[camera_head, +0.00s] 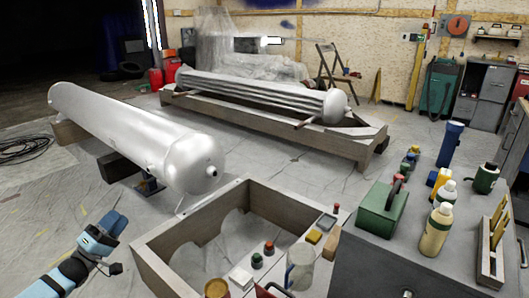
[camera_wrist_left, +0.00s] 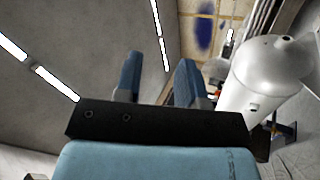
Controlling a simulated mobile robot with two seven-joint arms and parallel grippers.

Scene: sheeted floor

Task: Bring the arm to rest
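My left gripper (camera_head: 106,230) is blue and grey and shows at the lower left of the head view, raised above the sheeted floor. In the left wrist view, its two blue fingers (camera_wrist_left: 157,78) stand apart with nothing between them, so it is open and empty. It is left of the wooden-sided box and in front of the large silver cylinder (camera_head: 135,135), apart from both. The rounded end of a silver tank (camera_wrist_left: 268,75) shows at the right of the left wrist view. My right gripper is not in view.
A wooden-sided box (camera_head: 157,262) stands at the bottom middle, with small jars and containers along its near side. A grey worktop with a green case (camera_head: 382,210) and bottles is at the right. A second cylinder (camera_head: 255,95) lies on a timber frame behind. Floor around my left gripper looks clear.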

